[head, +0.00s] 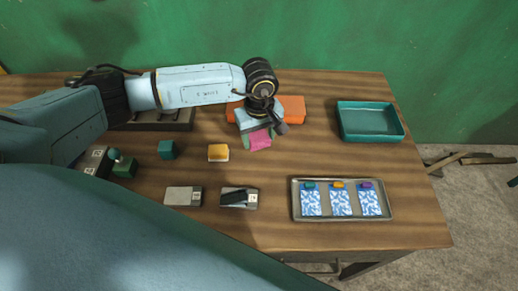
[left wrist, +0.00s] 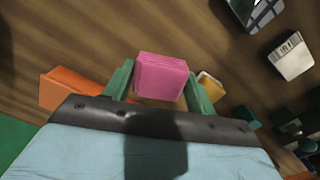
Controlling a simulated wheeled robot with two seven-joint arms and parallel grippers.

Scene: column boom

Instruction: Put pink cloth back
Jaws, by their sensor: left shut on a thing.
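The pink cloth (head: 259,139) is a small folded block. It also shows in the left wrist view (left wrist: 161,76), between the two green fingers. In the left wrist view my left gripper (left wrist: 160,92) has one finger on each side of the cloth. I cannot tell whether the cloth touches the table. My right gripper is not in view.
A teal tray (head: 371,137) stands empty at the back right. A metal tray (head: 297,217) holds several blue-patterned packets with coloured pieces on top. A yellow-orange block (head: 218,153), a teal block (head: 167,150) and two grey boxes, one (head: 183,196) further left, lie nearby. Table centre right is clear.

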